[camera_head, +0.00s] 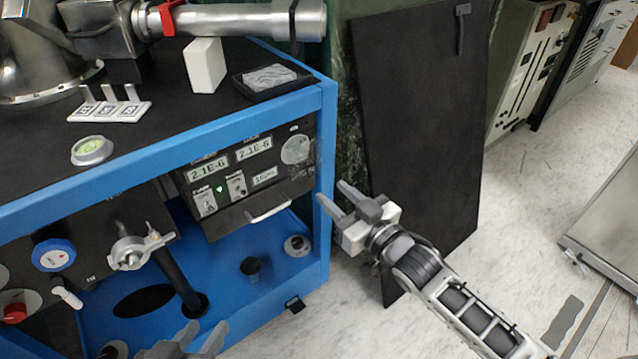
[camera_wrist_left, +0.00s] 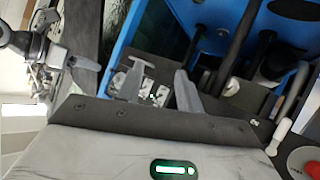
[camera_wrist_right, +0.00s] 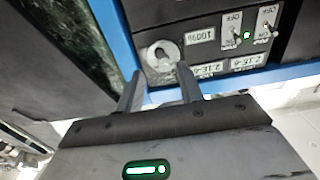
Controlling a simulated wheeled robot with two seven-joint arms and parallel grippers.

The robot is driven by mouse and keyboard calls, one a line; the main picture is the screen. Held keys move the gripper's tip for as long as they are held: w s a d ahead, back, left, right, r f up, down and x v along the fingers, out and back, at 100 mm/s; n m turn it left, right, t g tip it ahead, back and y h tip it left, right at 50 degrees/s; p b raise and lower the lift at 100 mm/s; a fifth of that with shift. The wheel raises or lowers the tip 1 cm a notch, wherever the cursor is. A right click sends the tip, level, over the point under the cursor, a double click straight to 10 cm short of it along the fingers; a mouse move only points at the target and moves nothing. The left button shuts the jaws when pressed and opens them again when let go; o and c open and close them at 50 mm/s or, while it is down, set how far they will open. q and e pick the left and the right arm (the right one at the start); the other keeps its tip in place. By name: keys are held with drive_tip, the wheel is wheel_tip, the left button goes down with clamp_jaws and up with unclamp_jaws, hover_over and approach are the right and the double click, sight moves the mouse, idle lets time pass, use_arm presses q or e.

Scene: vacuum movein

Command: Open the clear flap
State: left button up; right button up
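The instrument panel (camera_head: 235,170) has lit readouts and switches, and sits in the blue cart. At its lower edge is a dark, see-through-looking strip with a pale bar handle (camera_head: 268,211). I take this strip as the flap, but its edges are hard to make out and I cannot tell how far it is open. My right gripper (camera_head: 334,196) is open and empty, beside the cart's right corner post. The panel also shows beyond its fingers in the right wrist view (camera_wrist_right: 205,50). My left gripper (camera_head: 200,336) is open and empty, low in front of the cart.
The blue corner post (camera_head: 325,235) stands between my right gripper and the panel. A black board (camera_head: 420,110) leans behind the right gripper. A metal valve (camera_head: 130,252) and blue knob (camera_head: 54,254) sit left of the panel.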

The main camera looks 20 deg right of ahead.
sight(313, 174)
drive_tip(key=b+x, duration=0.1)
drive_tip(key=x, duration=0.3)
drive_tip(key=shift+w+a, duration=0.1)
drive_tip(key=shift+w, duration=0.15)
drive_tip(key=shift+w+a, duration=0.2)
drive_tip(key=shift+w, duration=0.35)
use_arm(q)
drive_tip(key=shift+w+d+r+t, duration=0.2)
drive_tip(key=shift+r+t, duration=0.2)
drive_tip(key=shift+r, duration=0.35)
use_arm(e)
clamp_jaws()
